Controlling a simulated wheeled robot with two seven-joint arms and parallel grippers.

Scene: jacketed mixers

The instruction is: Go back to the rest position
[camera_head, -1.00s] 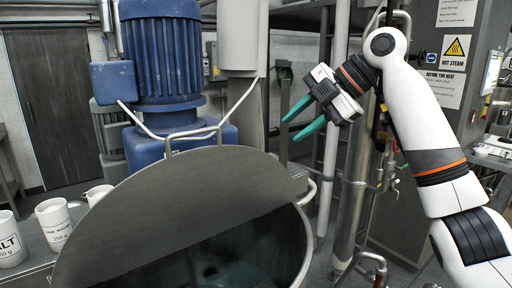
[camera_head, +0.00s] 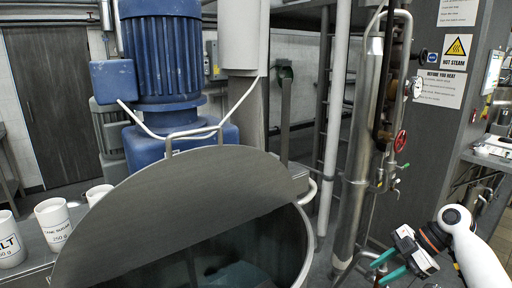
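My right gripper (camera_head: 384,268) is low at the right of the head view, with its two green fingers apart and nothing between them. It is clear of the mixer, to the right of the open vessel (camera_head: 306,240). My white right arm comes in from the lower right corner. My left gripper is not in view.
The mixer's grey lid (camera_head: 170,205) is tilted up over part of the vessel, below a blue motor (camera_head: 163,60). Several white labelled containers (camera_head: 52,222) stand on a bench at the left. A steel pipe column (camera_head: 355,160) with a red valve wheel (camera_head: 400,141) rises behind my gripper.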

